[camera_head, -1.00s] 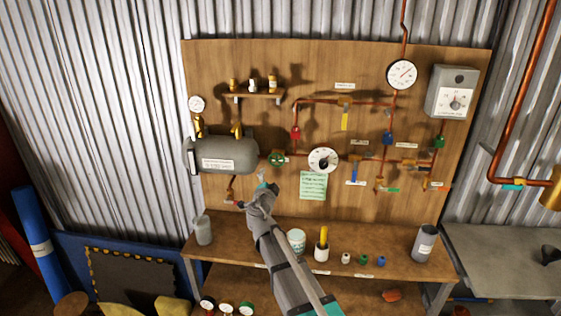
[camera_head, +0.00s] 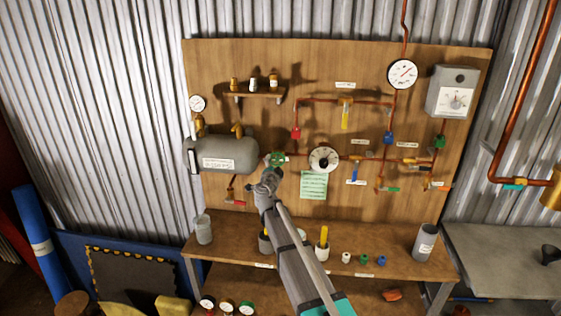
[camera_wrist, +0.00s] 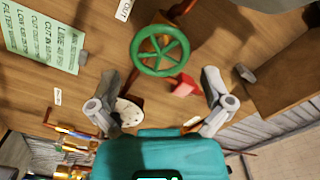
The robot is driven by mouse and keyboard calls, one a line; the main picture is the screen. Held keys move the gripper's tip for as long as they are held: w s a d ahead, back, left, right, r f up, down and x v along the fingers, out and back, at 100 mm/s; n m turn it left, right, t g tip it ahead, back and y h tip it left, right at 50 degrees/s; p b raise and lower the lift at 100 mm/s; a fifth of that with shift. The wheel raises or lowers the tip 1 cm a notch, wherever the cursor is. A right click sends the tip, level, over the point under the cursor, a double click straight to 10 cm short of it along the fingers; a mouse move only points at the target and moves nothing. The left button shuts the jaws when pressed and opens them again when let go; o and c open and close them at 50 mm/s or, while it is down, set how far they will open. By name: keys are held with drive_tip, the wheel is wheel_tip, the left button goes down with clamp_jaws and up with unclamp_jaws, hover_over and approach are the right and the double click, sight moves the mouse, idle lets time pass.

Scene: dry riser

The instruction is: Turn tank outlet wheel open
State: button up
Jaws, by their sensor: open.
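The green outlet wheel (camera_head: 278,158) sits on the copper pipe just right of the grey tank (camera_head: 228,156). In the wrist view the spoked green wheel (camera_wrist: 160,52) faces me, ahead of my fingers near the top middle. My gripper (camera_head: 268,180) is just below the wheel in the head view, its tip overlapping the wheel's lower edge. In the wrist view my gripper (camera_wrist: 162,82) has its two grey fingers spread wide to either side, with nothing held between them. The fingers appear apart from the wheel; exact depth is hard to tell.
A red lever (camera_head: 236,203) hangs under the tank. The bench (camera_head: 385,246) holds a grey cup (camera_head: 203,229) and several small items. My arm hides part of the bench.

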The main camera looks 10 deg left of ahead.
sight(276, 160)
drive_tip(key=shift+w, duration=2.2)
